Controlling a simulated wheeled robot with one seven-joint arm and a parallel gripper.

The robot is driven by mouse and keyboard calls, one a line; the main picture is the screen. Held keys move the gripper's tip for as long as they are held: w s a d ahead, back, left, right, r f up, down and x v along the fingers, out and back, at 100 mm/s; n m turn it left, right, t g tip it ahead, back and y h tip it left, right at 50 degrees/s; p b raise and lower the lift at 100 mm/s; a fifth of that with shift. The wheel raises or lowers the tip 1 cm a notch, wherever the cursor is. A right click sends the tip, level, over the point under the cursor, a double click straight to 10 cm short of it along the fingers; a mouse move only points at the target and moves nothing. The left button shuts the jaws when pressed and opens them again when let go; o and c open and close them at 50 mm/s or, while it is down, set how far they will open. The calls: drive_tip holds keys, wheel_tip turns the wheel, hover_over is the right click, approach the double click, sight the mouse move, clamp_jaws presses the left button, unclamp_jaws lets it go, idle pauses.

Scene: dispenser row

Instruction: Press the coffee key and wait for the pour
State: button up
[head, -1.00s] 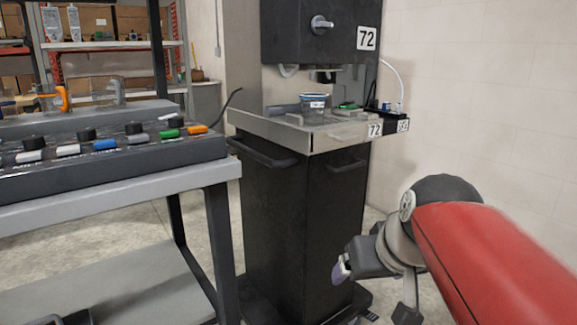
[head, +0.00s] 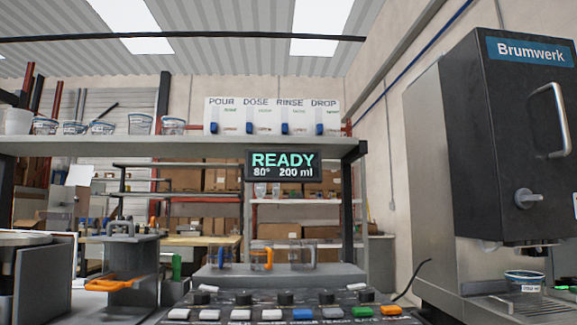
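A row of keys, white, blue, grey, green and orange (head: 391,310), runs along the dark key panel (head: 240,297) at the bottom edge. The key labels are cut off or too small to read surely, so I cannot tell which key is coffee. A display (head: 284,165) above reads READY, 80° and 200 ml. The dark Brumwerk machine (head: 515,130) stands at the right. A clear cup with a blue rim (head: 524,282) stands upright below its front, at its base. No liquid stream shows. My gripper is outside the view.
A shelf (head: 190,147) holds several cups (head: 140,124) and a white board (head: 272,116) reading POUR, DOSE, RINSE, DROP. Mugs (head: 262,257) stand behind the panel. A grey stand with an orange handle (head: 115,284) is at left. A black cable (head: 412,275) rises beside the panel.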

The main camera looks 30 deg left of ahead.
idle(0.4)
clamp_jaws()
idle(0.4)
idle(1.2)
